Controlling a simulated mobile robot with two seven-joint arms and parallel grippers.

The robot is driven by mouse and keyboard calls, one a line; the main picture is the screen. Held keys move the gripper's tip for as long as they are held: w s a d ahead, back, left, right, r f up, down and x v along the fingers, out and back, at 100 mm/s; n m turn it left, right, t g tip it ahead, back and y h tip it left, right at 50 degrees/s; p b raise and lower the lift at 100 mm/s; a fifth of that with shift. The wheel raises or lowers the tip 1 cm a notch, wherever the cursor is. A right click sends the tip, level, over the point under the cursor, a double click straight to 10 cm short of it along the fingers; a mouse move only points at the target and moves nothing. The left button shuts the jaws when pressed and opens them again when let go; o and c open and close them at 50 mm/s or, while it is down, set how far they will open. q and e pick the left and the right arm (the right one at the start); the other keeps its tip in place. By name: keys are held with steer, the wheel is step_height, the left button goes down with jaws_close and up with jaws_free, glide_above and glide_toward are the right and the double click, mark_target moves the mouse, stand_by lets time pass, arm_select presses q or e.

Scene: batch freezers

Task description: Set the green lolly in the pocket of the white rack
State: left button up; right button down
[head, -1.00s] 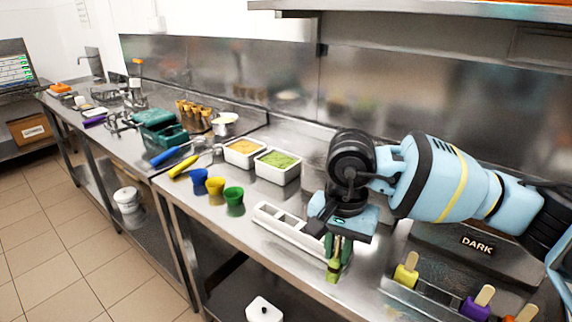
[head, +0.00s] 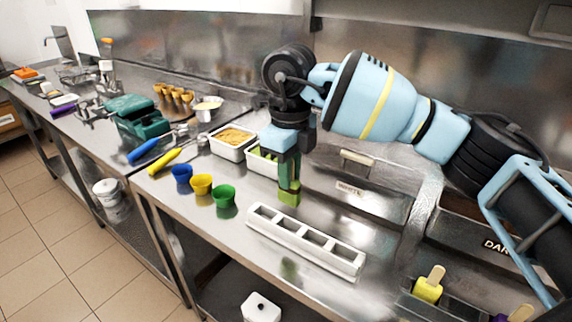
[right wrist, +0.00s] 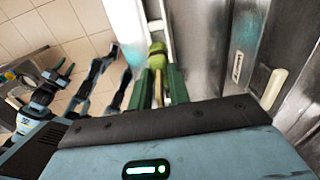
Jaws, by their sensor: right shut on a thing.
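My right gripper (head: 289,182) is shut on the stick of the green lolly (head: 289,198), which hangs upright with its green end down. In the right wrist view the lolly (right wrist: 157,56) sticks out beyond the green fingers (right wrist: 158,88), its pale stick between them. The white rack (head: 306,251) lies on the steel counter, with several square pockets in a row, all looking empty. In the head view the lolly shows just above the far edge of the rack, near its left end. I cannot tell its exact height. My left gripper is not seen.
Blue (head: 182,174), yellow (head: 201,185) and green (head: 224,195) cups stand left of the rack. Food pans (head: 233,142) stand behind them. A lid marked WHITE (head: 352,190) is behind the rack. A yellow lolly (head: 428,284) stands at the lower right.

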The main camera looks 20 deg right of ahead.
mark_target(289, 195)
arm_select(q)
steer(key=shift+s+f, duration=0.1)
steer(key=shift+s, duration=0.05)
arm_select(e)
steer(key=shift+s, duration=0.1)
